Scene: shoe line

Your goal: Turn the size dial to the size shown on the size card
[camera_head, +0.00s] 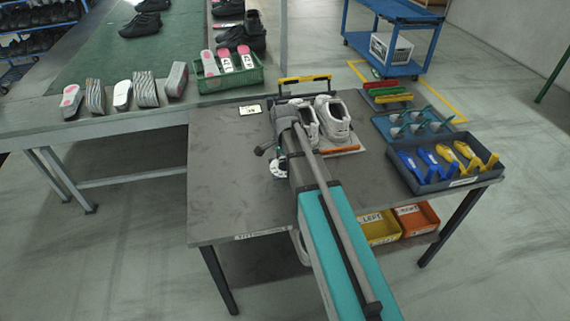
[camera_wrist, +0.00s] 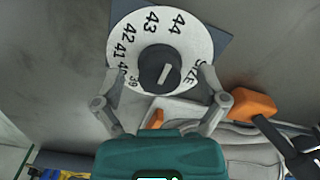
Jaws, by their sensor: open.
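The size dial (camera_wrist: 121,58) is a white disc with black numbers from 39 to 44 and the word SIZE. Its round black knob (camera_wrist: 152,60) has a pale mark slanting from lower left to upper right; I cannot tell which end is the pointer. My gripper (camera_wrist: 159,80) is open, with one finger on each side of the knob and gaps between. In the head view the dial (camera_head: 278,169) shows partly beside my arm. The size card (camera_head: 250,110) lies at the table's back left; its dark number is too small to read surely.
White shoes (camera_head: 334,120) stand just right of my arm. An orange block (camera_wrist: 253,103) lies right of the gripper in the wrist view. A dark tray (camera_head: 458,182) holds blue and yellow shoe forms. The table's left part (camera_head: 225,190) is clear.

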